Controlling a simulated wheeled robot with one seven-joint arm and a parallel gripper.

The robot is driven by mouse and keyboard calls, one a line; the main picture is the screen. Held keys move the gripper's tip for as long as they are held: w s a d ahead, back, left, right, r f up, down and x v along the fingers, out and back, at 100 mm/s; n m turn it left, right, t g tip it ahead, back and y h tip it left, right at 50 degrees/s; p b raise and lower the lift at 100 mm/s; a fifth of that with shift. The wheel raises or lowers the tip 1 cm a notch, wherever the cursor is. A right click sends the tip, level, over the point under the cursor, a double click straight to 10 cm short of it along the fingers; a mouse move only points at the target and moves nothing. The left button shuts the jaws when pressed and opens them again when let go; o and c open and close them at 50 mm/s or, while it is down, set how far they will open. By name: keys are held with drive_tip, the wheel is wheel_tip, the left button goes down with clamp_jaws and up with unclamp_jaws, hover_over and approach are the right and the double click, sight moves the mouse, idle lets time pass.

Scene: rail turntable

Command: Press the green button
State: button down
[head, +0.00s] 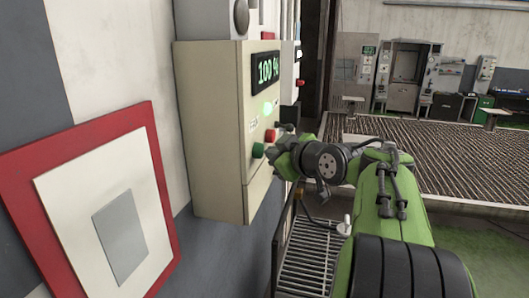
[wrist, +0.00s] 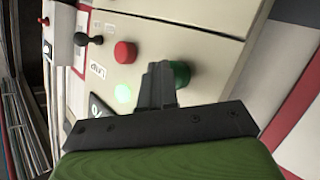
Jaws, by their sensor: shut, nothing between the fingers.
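The green button (head: 258,150) sticks out from the front of a cream control box (head: 215,120) on the wall, low on its panel. It also shows in the wrist view (wrist: 181,73), just right of my fingertips. My gripper (head: 276,158) is shut and empty, close in front of the panel beside the green button. In the wrist view my shut fingers (wrist: 158,75) partly cover the button's left side; I cannot tell whether they touch it. A red button (head: 270,135) sits next to the green one and shows clearly in the wrist view (wrist: 125,52).
The box has a display (head: 266,72) reading 100 % and a glowing green light (head: 267,108). A black knob (wrist: 82,39) sticks out past the red button. A red-framed board (head: 165,200) hangs on the wall at left. A railing (head: 285,235) stands below the box.

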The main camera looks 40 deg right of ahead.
drive_tip(key=shift+s+d, duration=0.45)
drive_tip(key=shift+s, duration=0.15)
drive_tip(key=s+d, duration=0.1)
drive_tip(key=s, duration=0.1)
drive_tip(key=s+d, duration=0.2)
idle(0.4)
idle(0.7)
